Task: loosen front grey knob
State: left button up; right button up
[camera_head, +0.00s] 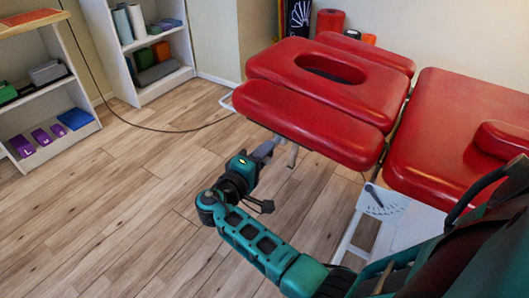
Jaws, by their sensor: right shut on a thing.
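The red treatment table has a headrest section (337,80) with an oval face hole and a padded armrest (306,122) along its near side. My right gripper (268,148) is under the left part of this near armrest, reaching in from below. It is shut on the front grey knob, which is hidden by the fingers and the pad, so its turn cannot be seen. My left gripper is not in view.
The main red table section (460,130) is at the right, with a white frame plate (397,212) below it. White shelves (160,60) stand at the back left. A dark cable crosses the wooden floor (120,200), which is otherwise clear at left.

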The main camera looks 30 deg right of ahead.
grip_shut()
